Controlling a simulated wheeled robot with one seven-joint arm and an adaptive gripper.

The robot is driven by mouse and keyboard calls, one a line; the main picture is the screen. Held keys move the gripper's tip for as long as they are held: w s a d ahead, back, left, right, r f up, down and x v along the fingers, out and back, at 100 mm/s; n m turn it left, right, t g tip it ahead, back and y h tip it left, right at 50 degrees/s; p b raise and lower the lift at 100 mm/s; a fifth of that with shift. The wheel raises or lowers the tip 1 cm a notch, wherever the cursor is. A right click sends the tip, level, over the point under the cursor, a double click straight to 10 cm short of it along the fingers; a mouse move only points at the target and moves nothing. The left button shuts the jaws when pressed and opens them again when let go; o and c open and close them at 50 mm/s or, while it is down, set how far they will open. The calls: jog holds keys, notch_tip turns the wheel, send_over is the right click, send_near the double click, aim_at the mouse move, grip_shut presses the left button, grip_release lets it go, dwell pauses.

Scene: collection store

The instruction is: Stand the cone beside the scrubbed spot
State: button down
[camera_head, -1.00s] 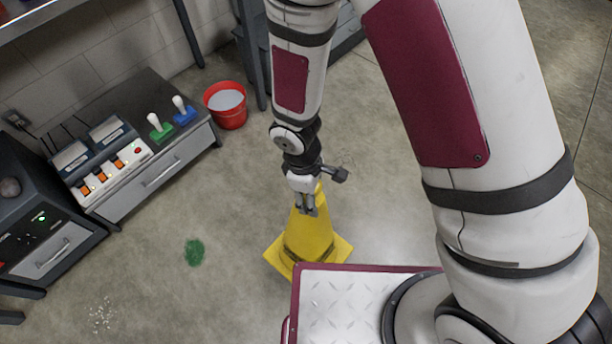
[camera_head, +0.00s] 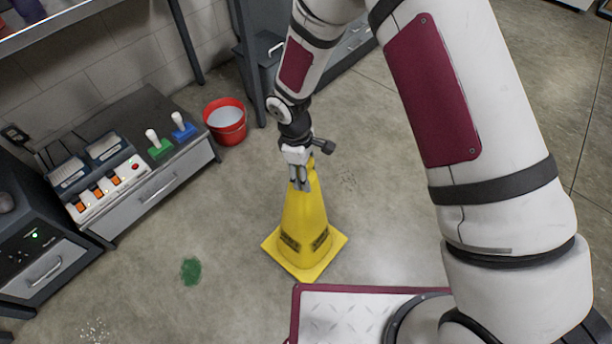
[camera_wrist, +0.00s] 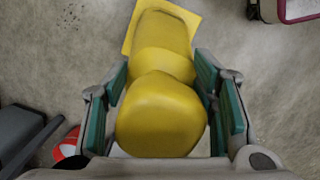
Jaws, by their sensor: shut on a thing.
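The yellow cone (camera_head: 305,225) has a square base and dark label patches on its sides. My gripper (camera_head: 301,186) is shut on its top from above. In the wrist view the cone (camera_wrist: 160,110) fills the space between the green-padded fingers (camera_wrist: 163,85), its base pointing away. The cone looks nearly upright; I cannot tell whether its base touches the floor. A green spot (camera_head: 191,271) lies on the floor left of the cone. A whitish speckled patch (camera_head: 95,330) lies at the lower left, and a faint dark speckled patch (camera_head: 347,181) right of the gripper. Which was scrubbed is unclear.
A red bucket (camera_head: 225,121) with pale contents stands by a low bench (camera_head: 160,185) with switches and green and blue handled tools. A dark cabinet (camera_head: 40,270) stands at the left. My own base plate is just below the cone. Floor between cone and green spot is clear.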

jog(key=shift+f, duration=1.1)
jog(key=c, duration=0.6)
grip_release()
jog(key=shift+c, duration=0.2)
jog(key=r, duration=0.4)
jog(key=a+r+p, duration=0.1)
jog(key=r, duration=0.3)
jog(key=r+p, duration=0.1)
jog(key=r, duration=0.3)
jog(key=shift+w+a+r, duration=0.1)
jog(key=shift+w+a, duration=0.15)
jog(key=shift+a, duration=0.1)
